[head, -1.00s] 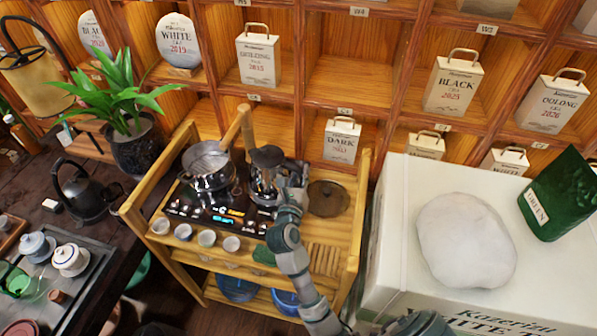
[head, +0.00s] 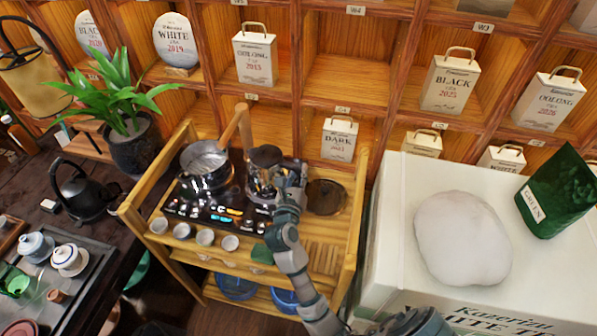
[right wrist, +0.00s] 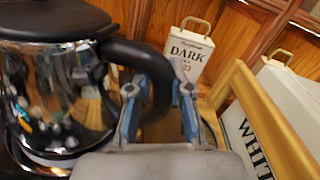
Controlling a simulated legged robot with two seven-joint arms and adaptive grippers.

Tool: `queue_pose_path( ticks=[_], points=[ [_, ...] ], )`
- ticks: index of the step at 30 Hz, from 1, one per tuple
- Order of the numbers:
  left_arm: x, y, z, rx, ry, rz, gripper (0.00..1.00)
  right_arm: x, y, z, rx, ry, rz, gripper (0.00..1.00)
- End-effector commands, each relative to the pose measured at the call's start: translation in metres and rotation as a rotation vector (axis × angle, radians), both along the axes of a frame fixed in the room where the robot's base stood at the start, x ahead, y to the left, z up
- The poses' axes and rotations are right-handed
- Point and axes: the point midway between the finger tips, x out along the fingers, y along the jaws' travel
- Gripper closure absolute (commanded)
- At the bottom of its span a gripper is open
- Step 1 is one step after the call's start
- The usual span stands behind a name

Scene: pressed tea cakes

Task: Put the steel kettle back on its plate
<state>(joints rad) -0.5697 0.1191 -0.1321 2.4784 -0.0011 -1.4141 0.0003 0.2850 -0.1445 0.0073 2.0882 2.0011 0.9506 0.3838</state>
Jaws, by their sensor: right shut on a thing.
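The steel kettle (head: 262,172), shiny with a dark lid, is at the right end of the black hot plate panel (head: 215,214) on the wooden cart. My right gripper (head: 287,179) is at its right side. In the right wrist view the kettle (right wrist: 62,95) fills the left, and its black handle (right wrist: 152,68) runs between the fingers of my right gripper (right wrist: 160,108), which is shut on it. The kettle looks upright. Its base is partly hidden, so I cannot tell whether it touches the plate. My left gripper is not in view.
A steel pot (head: 205,165) stands close on the kettle's left. Several small cups (head: 204,237) line the cart's front. A dark round disc (head: 326,196) lies to the right. The cart's rails (head: 354,210) and shelves with tea boxes (head: 339,138) bound the space.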

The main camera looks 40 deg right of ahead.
Motion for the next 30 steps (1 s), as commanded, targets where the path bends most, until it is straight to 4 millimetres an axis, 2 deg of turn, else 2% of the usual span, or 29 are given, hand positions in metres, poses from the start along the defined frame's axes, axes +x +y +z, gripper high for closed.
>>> queue_pose_path(
  ticks=[30],
  points=[
    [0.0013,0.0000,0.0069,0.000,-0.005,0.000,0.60,-0.0003,0.0001,0.0030,-0.002,-0.006,0.001,1.00]
  ],
)
